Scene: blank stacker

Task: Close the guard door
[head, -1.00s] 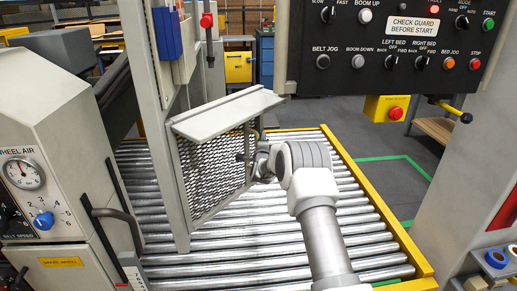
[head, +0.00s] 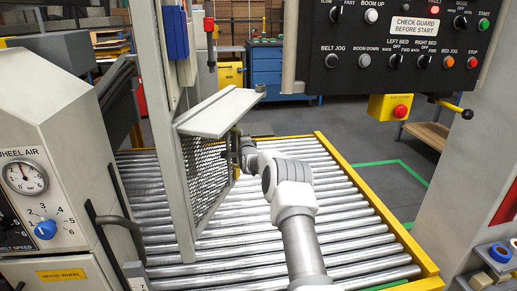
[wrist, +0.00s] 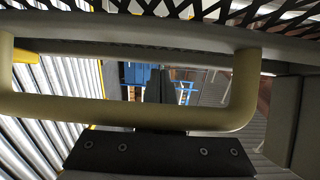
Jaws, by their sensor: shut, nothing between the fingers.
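The guard door (head: 208,180) is a grey framed mesh panel with a sloping top flap, standing at an angle over the roller bed in the head view. Its mesh shows along the top of the wrist view (wrist: 190,10). Its beige handle (wrist: 130,112) is a U-shaped bar crossing the wrist view. My gripper (head: 238,153) is at the door's right side, by the handle. In the wrist view my gripper (wrist: 160,88) is shut and empty, its dark fingers passing behind the handle bar, on the door side. Whether they touch the bar is unclear.
The roller bed (head: 330,215) with yellow rails lies under my arm. A grey machine with a gauge (head: 25,177) stands at the left. A control panel (head: 390,60) hangs at the upper right. A yellow box with a red button (head: 398,108) is below it.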

